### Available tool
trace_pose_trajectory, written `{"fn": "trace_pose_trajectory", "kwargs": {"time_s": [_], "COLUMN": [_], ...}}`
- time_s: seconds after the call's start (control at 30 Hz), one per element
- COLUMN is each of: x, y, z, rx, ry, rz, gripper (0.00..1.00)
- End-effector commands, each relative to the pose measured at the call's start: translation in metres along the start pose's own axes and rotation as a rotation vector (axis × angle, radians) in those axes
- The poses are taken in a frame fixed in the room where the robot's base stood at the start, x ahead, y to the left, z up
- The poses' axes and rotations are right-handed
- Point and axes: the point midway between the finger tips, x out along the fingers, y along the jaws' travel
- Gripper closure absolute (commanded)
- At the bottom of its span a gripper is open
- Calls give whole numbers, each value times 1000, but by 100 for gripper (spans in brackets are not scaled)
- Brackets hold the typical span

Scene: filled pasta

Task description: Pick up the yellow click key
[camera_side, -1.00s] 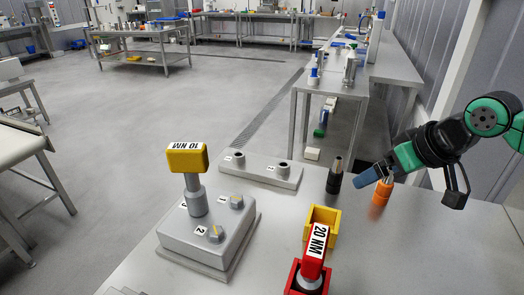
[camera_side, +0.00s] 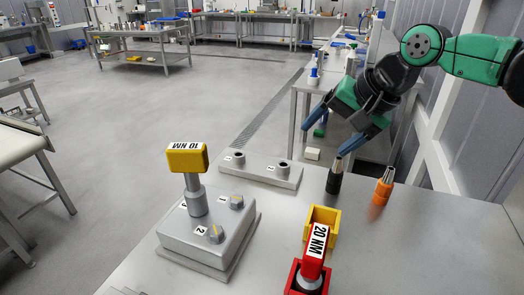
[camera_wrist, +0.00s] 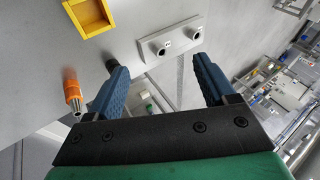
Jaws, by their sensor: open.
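The yellow click key (camera_side: 187,158), labelled 10 NM, stands upright on the grey block (camera_side: 190,243) in the side view. Its grey shaft goes down into a grey collar on the block. My gripper (camera_side: 328,141) is open and empty, well to the right of the key and higher in the picture, with blue fingers spread and pointing down to the left. In the wrist view the two blue fingers (camera_wrist: 160,65) are wide apart with nothing held between them. The yellow key is not visible in the wrist view.
A red key labelled 20 NM (camera_side: 318,240) sits in a red holder at the front. A yellow bin (camera_side: 333,218), a black tool (camera_side: 334,181) and an orange tool (camera_side: 383,188) stand on the table. A low two-socket plate (camera_side: 262,171) lies behind the block.

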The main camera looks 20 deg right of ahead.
Motion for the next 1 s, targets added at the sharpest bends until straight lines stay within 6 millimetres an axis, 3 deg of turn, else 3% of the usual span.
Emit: {"fn": "trace_pose_trajectory", "kwargs": {"time_s": [0.03,0.2,0.4,0.6,1.0], "x": [5,24,46,58,105], "y": [-26,-98,-151,-167,-169], "z": [4,27,63,80,94], "rx": [138,658,1111,1289,1298], "ry": [-37,-160,-255,-281,-281], "rz": [-10,15,102,151,152], "gripper": [23,23,23,23,23]}}
